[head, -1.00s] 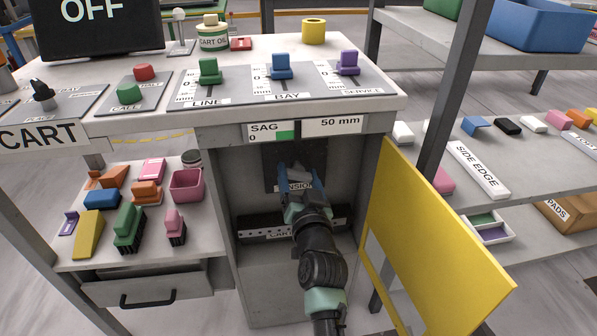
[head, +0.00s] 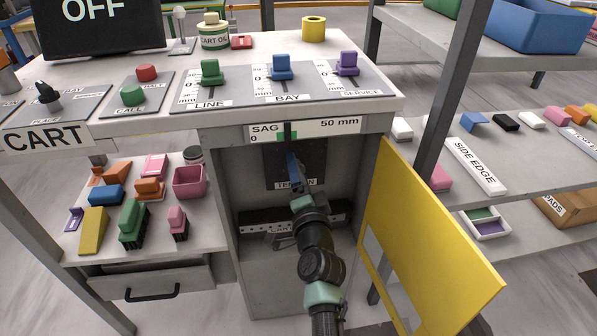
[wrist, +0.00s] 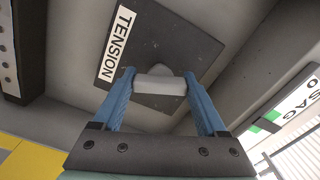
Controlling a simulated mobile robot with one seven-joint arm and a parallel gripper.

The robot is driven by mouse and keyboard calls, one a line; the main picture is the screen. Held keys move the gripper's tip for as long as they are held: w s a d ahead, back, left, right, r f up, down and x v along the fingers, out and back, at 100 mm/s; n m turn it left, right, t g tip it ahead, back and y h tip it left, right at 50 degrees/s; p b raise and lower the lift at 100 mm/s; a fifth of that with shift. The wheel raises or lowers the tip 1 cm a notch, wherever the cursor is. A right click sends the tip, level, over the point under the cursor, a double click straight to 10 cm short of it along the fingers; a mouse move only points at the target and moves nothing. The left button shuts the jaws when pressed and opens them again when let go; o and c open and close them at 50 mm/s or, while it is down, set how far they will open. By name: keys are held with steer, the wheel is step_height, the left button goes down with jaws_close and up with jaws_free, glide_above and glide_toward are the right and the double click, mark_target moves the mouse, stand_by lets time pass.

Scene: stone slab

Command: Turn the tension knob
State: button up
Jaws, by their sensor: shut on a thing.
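The tension knob (wrist: 160,84) is a pale grey grip on a dark square plate (wrist: 176,48) labelled TENSION, at the back of the open cabinet bay. In the wrist view it sits between the two blue fingers of my gripper (wrist: 160,92), which is shut on it. In the head view my gripper (head: 293,168) shows nearly edge-on in front of the plate, and the knob is hidden. The SAG gauge (head: 330,127) above the bay runs from 0 to 50 mm. A dark pointer (head: 287,130) stands over its green band.
The yellow door (head: 425,240) hangs open at right, close to my arm. The bay's grey walls and overhead edge surround my gripper. A dark perforated bar (head: 262,222) crosses low in the bay. Blue, green and purple sliders stand on the top.

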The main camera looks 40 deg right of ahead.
steer(key=shift+m, duration=0.5)
steer(key=o, duration=1.3)
steer(key=shift+s, duration=0.1)
steer(key=p+v, duration=0.4)
steer(key=v, duration=0.8)
steer(key=shift+s, duration=0.4)
steer(key=shift+a, duration=0.15)
